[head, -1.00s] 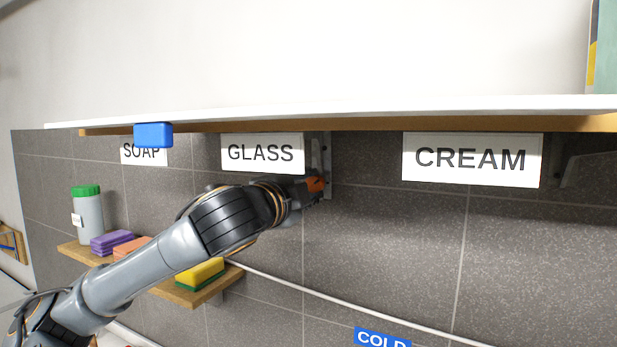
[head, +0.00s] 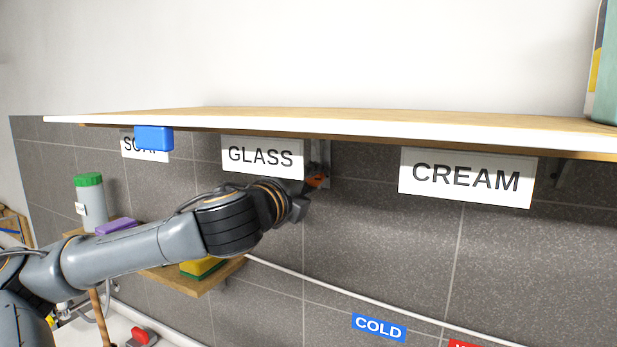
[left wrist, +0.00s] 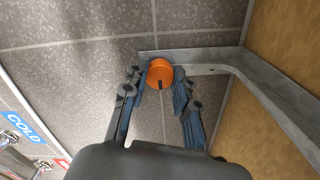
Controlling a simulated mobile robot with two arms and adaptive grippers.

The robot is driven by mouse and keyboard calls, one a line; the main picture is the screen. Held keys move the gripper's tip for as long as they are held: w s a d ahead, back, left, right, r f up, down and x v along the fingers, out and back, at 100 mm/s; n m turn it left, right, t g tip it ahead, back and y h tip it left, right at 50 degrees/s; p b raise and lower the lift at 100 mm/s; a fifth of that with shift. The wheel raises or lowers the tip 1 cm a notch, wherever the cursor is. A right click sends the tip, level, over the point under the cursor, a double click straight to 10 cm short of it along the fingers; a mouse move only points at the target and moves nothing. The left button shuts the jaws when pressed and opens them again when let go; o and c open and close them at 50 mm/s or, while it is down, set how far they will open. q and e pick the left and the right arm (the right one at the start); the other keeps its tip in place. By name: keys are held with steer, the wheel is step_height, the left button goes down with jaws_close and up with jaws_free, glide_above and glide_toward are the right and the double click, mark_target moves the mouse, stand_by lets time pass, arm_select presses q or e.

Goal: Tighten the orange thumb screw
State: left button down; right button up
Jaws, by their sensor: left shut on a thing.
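The orange thumb screw (head: 317,181) sits on a grey metal shelf bracket (head: 326,152), just right of the GLASS label, and is partly covered by my gripper in the head view. In the left wrist view the screw (left wrist: 160,72) is a round orange knob with a dark slot, on the bracket (left wrist: 205,59) by the tiled wall. My left gripper (head: 310,186) reaches it from the left. In the left wrist view its fingers (left wrist: 158,84) stand on either side of the knob, shut on it. My right gripper is not in view.
Below left are a small wooden shelf (head: 205,285) with sponges and a green-capped bottle (head: 91,205). A white pipe (head: 400,317) crosses the wall below.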

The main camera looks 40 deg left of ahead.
arm_select(q)
steer(key=shift+f, duration=0.15)
steer(key=c, duration=1)
jaws_free()
steer(key=shift+c, duration=0.2)
